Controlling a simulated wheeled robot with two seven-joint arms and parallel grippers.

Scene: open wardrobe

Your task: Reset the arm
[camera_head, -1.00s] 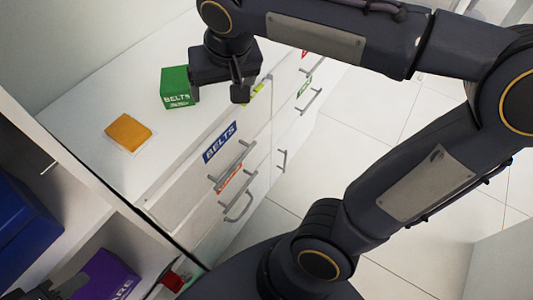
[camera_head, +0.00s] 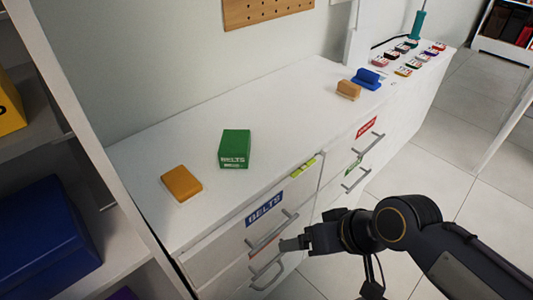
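My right arm comes in from the lower right. Its gripper (camera_head: 292,243) is in front of the white drawer unit, near the handle of the drawer labelled BELTS (camera_head: 263,208). Its fingers point left and look close together, but I cannot tell whether they are open or shut, or whether they touch the handle. My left gripper is not in view. A green BELTS box (camera_head: 235,149) stands on the white top, apart from my gripper. An orange block (camera_head: 181,183) lies to its left.
The white top (camera_head: 290,110) is mostly clear. A blue item (camera_head: 367,78), a tan block (camera_head: 348,90) and several small coloured pieces (camera_head: 405,71) stand further back right. Shelves at left hold a dark blue box (camera_head: 42,240) and a yellow box (camera_head: 8,105). Tiled floor (camera_head: 420,170) is open at right.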

